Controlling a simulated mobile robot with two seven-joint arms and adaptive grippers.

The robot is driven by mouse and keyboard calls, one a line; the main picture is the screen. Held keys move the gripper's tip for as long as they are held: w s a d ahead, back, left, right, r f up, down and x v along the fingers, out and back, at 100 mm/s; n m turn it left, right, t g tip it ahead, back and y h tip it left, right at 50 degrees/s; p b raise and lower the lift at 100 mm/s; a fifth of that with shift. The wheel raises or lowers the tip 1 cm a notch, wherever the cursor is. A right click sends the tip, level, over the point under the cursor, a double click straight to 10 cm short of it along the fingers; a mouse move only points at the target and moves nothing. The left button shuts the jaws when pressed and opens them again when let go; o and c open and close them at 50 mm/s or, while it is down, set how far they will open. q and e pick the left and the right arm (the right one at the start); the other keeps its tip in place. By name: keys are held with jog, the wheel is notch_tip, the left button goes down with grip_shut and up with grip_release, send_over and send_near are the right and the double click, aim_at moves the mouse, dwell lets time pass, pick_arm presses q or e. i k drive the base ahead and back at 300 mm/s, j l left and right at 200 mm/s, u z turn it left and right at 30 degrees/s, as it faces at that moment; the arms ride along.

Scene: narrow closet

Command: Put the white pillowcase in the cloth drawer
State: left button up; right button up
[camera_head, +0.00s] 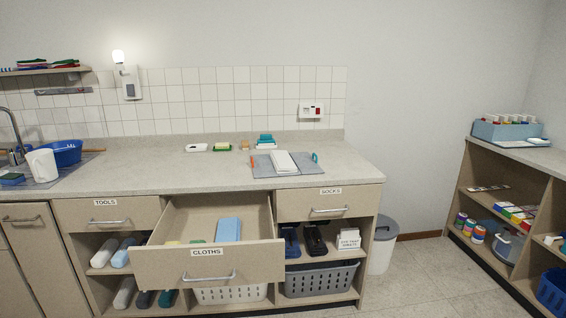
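The white pillowcase (284,162), as a folded white cloth, lies on a grey mat (263,170) on the counter. The cloth drawer (163,264), labelled CLOTHS, is pulled open below the counter. A folded light blue cloth (228,229) lies in it, with some yellow and green items partly hidden by its front panel. Bare drawer floor shows behind and to the left of the blue cloth. Neither of my grippers shows in the head view.
The TOOLS drawer (106,213) and SOCKS drawer (330,203) on either side are shut. Small dishes with soaps and sponges (222,147) stand at the counter's back. A white bin (382,247) stands right of the cabinet. Open floor lies before the right shelf (510,172).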

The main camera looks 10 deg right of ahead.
aim_at(211, 236)
jog(key=i+l+u, duration=0.1)
jog(key=u, duration=0.3)
jog(key=i+l+u, duration=0.1)
jog(key=l+u, duration=0.15)
jog(key=u, duration=0.15)
jog(key=i+l+u, duration=0.2)
jog(key=l, duration=0.25)
jog(key=l+u, duration=0.2)
jog(key=l, duration=0.25)
